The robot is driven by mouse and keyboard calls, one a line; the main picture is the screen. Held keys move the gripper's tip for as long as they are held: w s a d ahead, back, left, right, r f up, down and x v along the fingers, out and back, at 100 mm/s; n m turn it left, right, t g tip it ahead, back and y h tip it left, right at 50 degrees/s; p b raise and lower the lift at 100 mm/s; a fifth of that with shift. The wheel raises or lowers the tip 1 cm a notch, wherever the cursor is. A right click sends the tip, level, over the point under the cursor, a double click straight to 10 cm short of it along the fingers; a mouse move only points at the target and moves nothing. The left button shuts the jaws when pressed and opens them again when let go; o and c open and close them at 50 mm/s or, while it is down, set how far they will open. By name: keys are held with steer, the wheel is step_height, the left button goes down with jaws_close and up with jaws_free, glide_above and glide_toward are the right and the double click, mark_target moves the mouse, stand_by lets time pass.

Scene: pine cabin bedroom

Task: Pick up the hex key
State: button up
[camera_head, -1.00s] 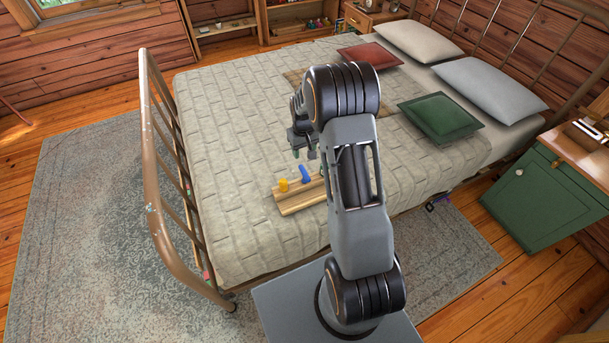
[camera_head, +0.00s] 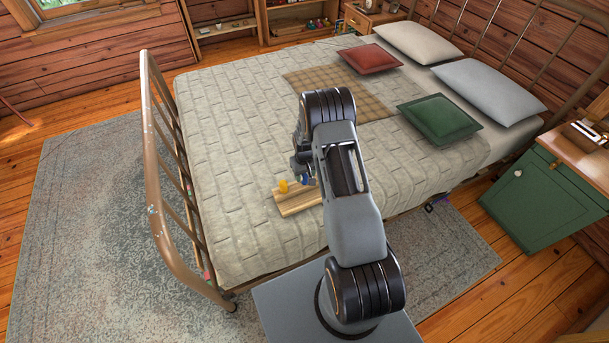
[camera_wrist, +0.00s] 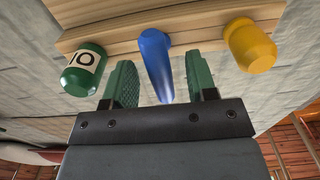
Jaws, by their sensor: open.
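A long blue piece (camera_wrist: 157,62), which I take to be the hex key, stands out from a wooden block (camera_wrist: 95,38) in the wrist view. It is between a green piece with a white label (camera_wrist: 84,70) and a yellow piece (camera_wrist: 250,45). My gripper (camera_wrist: 158,68) is open, with one green-padded finger on each side of the blue piece and visible gaps at both sides. In the head view, the block (camera_head: 298,200) lies on the bed, and the blue piece (camera_head: 308,182) is partly hidden by my gripper (camera_head: 304,172).
The bed (camera_head: 230,130) has a metal footboard rail (camera_head: 150,160) at left. Red (camera_head: 369,60) and green (camera_head: 438,117) cushions and pale pillows lie at its far right. A green cabinet (camera_head: 538,200) stands at right. The blanket left of the block is clear.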

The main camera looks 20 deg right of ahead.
steer(key=shift+f, duration=0.9)
steer(key=shift+c, duration=0.5)
steer(key=c, duration=0.9)
steer(key=shift+o, duration=0.2)
steer(key=shift+r, duration=0.15)
